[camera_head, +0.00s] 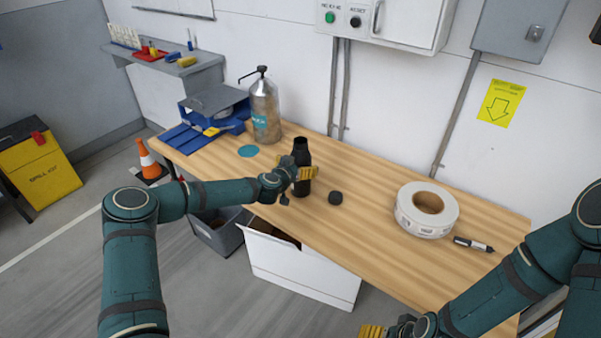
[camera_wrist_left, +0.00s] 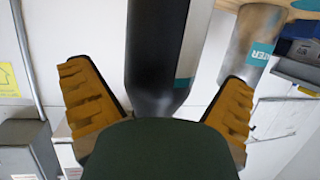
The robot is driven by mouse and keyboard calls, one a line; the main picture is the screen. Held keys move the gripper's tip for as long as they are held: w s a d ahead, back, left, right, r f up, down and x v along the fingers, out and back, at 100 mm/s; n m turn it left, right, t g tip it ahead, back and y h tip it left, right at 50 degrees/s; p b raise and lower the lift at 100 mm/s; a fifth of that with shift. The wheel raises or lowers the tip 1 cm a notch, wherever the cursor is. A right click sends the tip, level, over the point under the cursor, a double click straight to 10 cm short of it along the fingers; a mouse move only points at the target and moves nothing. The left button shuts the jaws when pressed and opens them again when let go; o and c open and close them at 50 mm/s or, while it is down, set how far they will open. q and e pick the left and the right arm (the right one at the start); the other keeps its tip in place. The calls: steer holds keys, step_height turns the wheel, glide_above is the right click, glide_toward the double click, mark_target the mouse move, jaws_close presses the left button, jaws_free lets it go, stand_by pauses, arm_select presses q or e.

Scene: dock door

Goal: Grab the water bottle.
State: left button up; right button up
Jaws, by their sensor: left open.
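A dark bottle (camera_head: 301,160) stands upright on the wooden table in the head view. My left gripper (camera_head: 303,174) is at its near side, open, with the bottle between the fingers. In the left wrist view the bottle (camera_wrist_left: 155,50) is large between the spread yellow fingers (camera_wrist_left: 158,78), with gaps on both sides and a sliver of teal label. My right gripper (camera_head: 372,331) is partly cut off at the bottom edge.
A round black cap-like piece (camera_head: 335,198) lies right of the dark bottle. A white tape roll (camera_head: 426,210) and a black marker (camera_head: 473,244) lie farther right on the wooden table (camera_head: 375,215). A blue device (camera_head: 213,110) stands at back left. A white box (camera_head: 300,270) is below.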

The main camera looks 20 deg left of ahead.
arm_select(q)
steer(key=shift+x, duration=1.45)
steer(key=c, duration=1.2)
steer(key=shift+r, duration=0.1)
